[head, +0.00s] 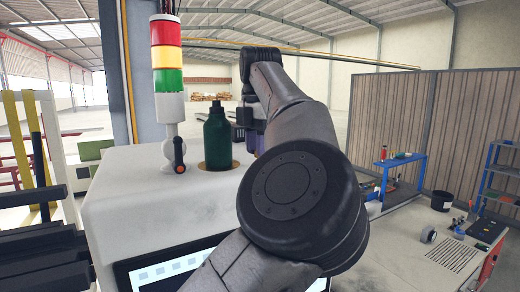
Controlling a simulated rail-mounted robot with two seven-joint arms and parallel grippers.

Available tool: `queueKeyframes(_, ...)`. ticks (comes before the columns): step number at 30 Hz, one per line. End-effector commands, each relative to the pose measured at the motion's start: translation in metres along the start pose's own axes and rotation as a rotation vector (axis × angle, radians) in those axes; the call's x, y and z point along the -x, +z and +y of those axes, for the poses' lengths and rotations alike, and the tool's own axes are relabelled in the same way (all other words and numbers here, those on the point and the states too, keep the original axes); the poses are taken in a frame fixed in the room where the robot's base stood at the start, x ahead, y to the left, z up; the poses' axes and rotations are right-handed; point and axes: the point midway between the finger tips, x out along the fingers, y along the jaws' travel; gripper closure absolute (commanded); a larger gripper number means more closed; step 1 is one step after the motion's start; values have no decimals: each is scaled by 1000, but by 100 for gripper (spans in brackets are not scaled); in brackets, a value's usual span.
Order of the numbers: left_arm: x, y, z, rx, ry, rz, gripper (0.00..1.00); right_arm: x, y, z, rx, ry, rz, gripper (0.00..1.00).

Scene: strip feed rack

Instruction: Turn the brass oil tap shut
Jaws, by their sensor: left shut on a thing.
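A dark green oil bottle (217,138) with a black cap stands upright in a tan, brass-like ring (232,163) on top of the white machine housing. I cannot make out the brass oil tap; my left arm covers the area to the right of the bottle. My left gripper (244,120) is partly hidden behind that arm, just right of the bottle. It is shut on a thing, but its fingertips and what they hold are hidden. My right gripper is not in view.
A red, yellow and green signal tower (167,55) and a black lever with an orange end (179,155) stand left of the bottle. A screen (160,273) is on the housing's front. A workbench (430,245) stands at the right.

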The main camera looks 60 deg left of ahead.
Motion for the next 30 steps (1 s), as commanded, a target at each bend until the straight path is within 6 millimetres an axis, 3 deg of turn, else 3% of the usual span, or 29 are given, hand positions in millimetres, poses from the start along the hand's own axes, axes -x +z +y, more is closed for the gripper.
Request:
queueKeyframes(9,0,0,1,-98,0,0,94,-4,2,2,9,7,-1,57)
queueKeyframes(25,0,0,1,-115,0,0,94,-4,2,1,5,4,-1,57)
queueKeyframes(26,0,0,1,-115,0,0,68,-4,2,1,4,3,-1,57)
queueKeyframes(30,0,0,1,-114,0,0,55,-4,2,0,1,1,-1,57)
